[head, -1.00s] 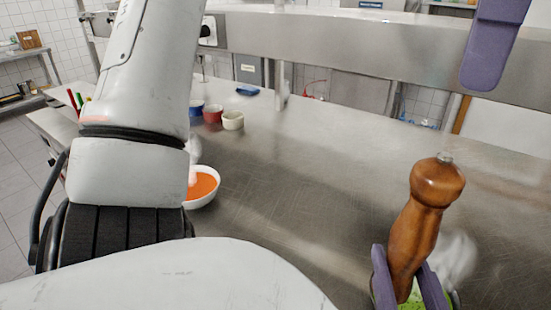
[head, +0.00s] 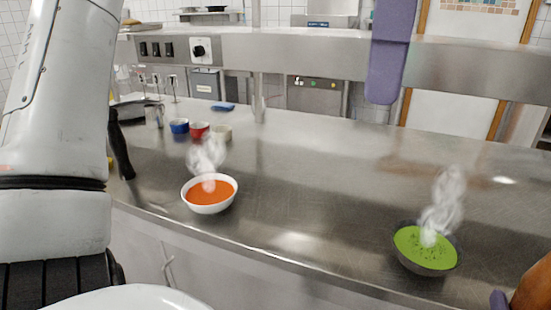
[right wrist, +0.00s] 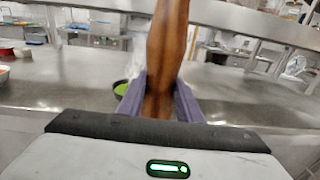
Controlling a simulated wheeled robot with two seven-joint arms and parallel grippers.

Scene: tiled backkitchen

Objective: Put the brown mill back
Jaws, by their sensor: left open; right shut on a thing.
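The brown mill (right wrist: 167,50) is wooden and stands upright between the two purple fingers of my right gripper (right wrist: 158,103) in the right wrist view. The gripper is shut on it. In the head view only part of the mill (head: 534,288) shows at the bottom right edge, with a purple fingertip of my right gripper (head: 499,300) beside it. One purple finger of my left gripper (head: 388,65) hangs in from the top of the head view. It is open and away from the mill; its other finger is out of view.
A dark bowl of green soup (head: 426,250) with dark specks steams left of the mill. A white bowl of orange soup (head: 209,194) steams on the left. Small blue, red and cream cups (head: 199,130) stand behind it. The steel counter (head: 310,180) is clear between the bowls.

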